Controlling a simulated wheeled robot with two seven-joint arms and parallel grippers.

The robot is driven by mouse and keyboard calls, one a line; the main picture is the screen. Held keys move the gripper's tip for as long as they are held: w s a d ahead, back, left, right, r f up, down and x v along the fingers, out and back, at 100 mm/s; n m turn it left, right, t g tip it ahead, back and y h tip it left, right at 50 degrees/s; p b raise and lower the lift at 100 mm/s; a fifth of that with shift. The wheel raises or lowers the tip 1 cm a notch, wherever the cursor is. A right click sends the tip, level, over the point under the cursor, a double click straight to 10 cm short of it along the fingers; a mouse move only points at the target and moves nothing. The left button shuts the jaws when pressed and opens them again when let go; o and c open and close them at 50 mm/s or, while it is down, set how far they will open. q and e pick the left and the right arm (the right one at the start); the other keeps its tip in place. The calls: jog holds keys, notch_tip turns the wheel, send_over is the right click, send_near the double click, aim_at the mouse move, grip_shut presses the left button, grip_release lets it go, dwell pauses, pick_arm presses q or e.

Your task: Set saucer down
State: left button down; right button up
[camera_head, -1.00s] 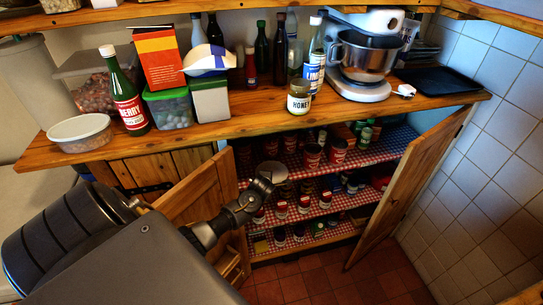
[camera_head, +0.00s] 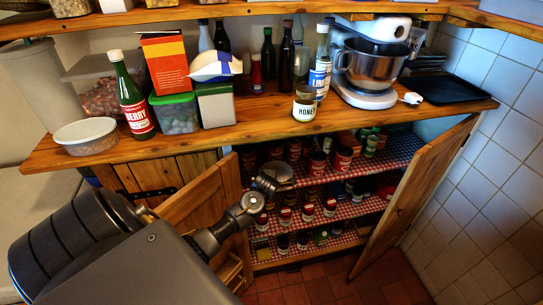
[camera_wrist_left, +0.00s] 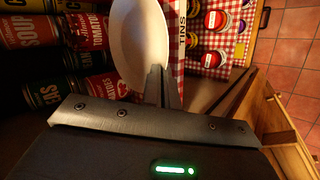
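The white saucer (camera_wrist_left: 139,45) stands edge-up in the left wrist view, its lower rim between the fingers of my left gripper (camera_wrist_left: 163,88). The gripper looks shut on that rim. In the head view the saucer (camera_head: 280,173) shows small and dim at the cupboard opening, at the tip of my left gripper (camera_head: 264,184). Cans on the cupboard's checked shelf (camera_head: 392,162) are close by. I cannot tell whether the saucer touches the shelf. My right gripper is in neither view.
Soup and tomato cans (camera_wrist_left: 97,30) crowd beside the saucer in the left wrist view. The left door (camera_head: 205,200) and right door (camera_head: 425,190) stand open around the cupboard. The wooden counter (camera_head: 250,122) above holds bottles, a honey jar (camera_head: 306,103) and a mixer (camera_head: 372,62).

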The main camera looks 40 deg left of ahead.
pick_arm(q)
notch_tip(320, 180, up, 6)
jog(key=shift+f+b, duration=0.1)
jog(key=shift+b, duration=0.35)
